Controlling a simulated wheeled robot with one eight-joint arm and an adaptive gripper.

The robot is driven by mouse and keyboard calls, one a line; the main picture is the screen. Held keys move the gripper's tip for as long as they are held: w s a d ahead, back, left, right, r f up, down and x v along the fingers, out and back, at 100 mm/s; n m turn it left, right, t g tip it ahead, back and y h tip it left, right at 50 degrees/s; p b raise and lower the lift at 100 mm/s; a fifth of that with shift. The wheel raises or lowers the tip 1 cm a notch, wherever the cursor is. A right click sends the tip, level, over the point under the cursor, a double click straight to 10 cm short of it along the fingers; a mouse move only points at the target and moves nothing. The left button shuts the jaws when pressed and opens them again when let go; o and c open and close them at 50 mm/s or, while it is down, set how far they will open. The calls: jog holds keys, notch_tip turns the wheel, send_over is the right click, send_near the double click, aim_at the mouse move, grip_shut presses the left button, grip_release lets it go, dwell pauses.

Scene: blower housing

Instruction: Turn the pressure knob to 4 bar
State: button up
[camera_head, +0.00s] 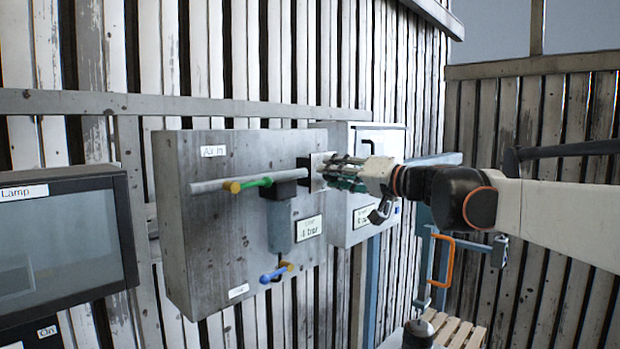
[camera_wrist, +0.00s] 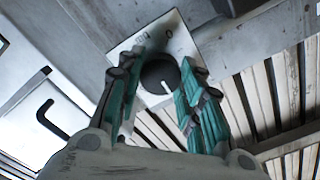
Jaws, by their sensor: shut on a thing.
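The dark round pressure knob (camera_wrist: 158,74) shows in the wrist view on a pale square dial plate (camera_wrist: 172,36), with a white pointer line towards its lower right. Marks on the plate are too small or turned to read surely. My gripper (camera_wrist: 166,72) has its teal fingers on either side of the knob, shut on it. In the head view my gripper (camera_head: 328,170) reaches from the right to the plate on the grey panel, and its fingers hide the knob. A label reading "4 bar" (camera_head: 308,228) is below the plate.
The grey panel (camera_head: 205,245) carries a pipe (camera_head: 215,184) with yellow and green handles, and a blue handle (camera_head: 273,275) below. A second box (camera_head: 375,138) stands right behind. A screen (camera_head: 60,235) is at left. An orange handle (camera_head: 441,262) sits below my arm.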

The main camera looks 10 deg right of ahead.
jog(key=o, duration=1.1)
jog(key=shift+s+f, duration=0.1)
jog(key=shift+s, duration=0.05)
jog(key=shift+r, duration=5.05)
